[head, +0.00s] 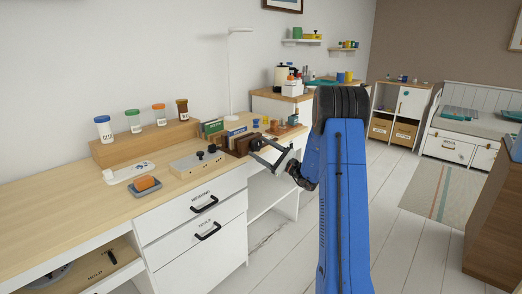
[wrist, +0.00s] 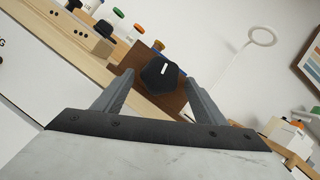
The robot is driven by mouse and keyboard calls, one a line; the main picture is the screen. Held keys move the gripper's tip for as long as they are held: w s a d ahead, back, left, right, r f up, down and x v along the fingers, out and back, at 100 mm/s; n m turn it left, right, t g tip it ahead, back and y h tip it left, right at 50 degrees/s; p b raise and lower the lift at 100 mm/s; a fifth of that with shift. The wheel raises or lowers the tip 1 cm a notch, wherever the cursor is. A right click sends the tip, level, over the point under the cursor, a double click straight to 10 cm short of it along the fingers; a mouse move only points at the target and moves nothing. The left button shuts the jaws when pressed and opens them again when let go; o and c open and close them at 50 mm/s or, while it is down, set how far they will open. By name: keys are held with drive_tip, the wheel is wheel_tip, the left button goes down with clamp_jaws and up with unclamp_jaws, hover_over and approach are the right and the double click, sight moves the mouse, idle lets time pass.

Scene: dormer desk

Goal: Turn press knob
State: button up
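The press knob (wrist: 160,76) is black and many-sided with a white mark, on a brown wooden block (wrist: 172,104) in the wrist view. In the head view the brown block (head: 236,147) stands near the desk's front edge, partly behind my gripper (head: 263,149). My gripper is open in the wrist view (wrist: 160,80), its two fingers apart on either side of the knob in the picture. I see no clear contact between fingers and knob, and the remaining depth between them is hard to tell.
A pale box with black knobs (head: 197,164) stands left of the block. Further left are an orange-topped sponge on a blue dish (head: 146,186) and several jars on a wooden riser (head: 146,147). Books (head: 213,129) and a white lamp (head: 231,75) stand behind. Open floor lies right.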

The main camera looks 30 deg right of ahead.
drive_tip(key=v, duration=1.7)
drive_tip(key=shift+s+f, duration=0.15)
drive_tip(key=shift+s, duration=0.05)
